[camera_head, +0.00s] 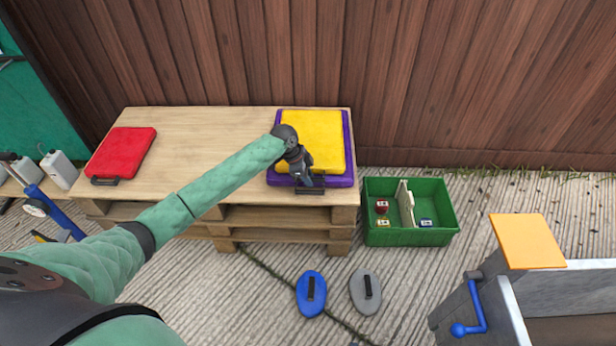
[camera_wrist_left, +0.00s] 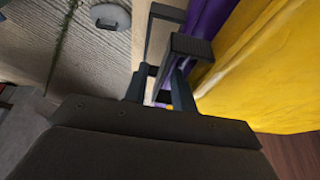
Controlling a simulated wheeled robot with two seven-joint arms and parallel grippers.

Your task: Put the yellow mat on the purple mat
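The yellow mat (camera_head: 318,134) lies flat on top of the purple mat (camera_head: 347,150) on the wooden table. Its edges sit inside the purple mat's rim, which shows as a border. My left gripper (camera_head: 308,184) is at the front edge of the mats, by a black handle, and covers part of that edge. In the left wrist view its fingers (camera_wrist_left: 172,45) stand apart with a gap between them. The yellow mat (camera_wrist_left: 265,65) is beside them, and the purple mat (camera_wrist_left: 206,20) shows as a strip. I see no grip on either mat. My right gripper is out of view.
A red mat (camera_head: 124,150) lies at the table's (camera_head: 210,130) left end. A green crate (camera_head: 436,205) with small items stands right of the table. Blue (camera_head: 303,303) and grey (camera_head: 358,298) oval pieces lie on the floor. A wooden wall (camera_head: 420,80) stands behind.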

